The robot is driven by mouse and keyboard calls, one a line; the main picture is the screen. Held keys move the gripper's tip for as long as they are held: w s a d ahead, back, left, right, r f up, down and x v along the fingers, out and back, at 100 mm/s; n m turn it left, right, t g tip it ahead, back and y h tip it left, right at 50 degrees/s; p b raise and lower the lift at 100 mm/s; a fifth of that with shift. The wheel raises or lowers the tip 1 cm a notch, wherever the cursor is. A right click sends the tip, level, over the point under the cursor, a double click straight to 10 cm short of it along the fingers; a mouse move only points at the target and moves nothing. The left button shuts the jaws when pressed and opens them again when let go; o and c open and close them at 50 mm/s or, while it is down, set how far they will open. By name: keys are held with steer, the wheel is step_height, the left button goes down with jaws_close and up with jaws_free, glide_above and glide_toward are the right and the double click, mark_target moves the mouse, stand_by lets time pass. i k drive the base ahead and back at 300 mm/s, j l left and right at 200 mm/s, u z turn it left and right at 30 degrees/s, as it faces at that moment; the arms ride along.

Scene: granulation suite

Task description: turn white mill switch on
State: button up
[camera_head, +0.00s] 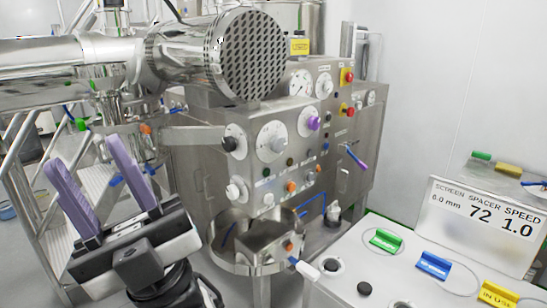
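A white knob (237,192) sits at the lower left of the steel machine's control panel. I cannot tell for sure that it is the mill switch, or which way it is set. A white-tipped lever (305,269) also shows lower down by the round steel bowl. My gripper (86,154) is at the lower left, its two purple fingers pointing up and spread apart with nothing between them. It is left of the panel in the picture and touches neither the knob nor the lever.
The steel panel (286,152) carries dials, black, purple and orange knobs and red buttons. A perforated steel drum (252,55) hangs above it. A white console (372,254) with coloured tags and a display sign (484,225) stands at right. Stair rails (30,205) are at left.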

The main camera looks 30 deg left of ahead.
mark_target(232, 191)
steer(key=j+u, duration=0.55)
steer(key=u, duration=0.25)
steer(key=i+j+u, duration=0.1)
steer(key=j+u, duration=0.15)
steer(key=u, duration=0.2)
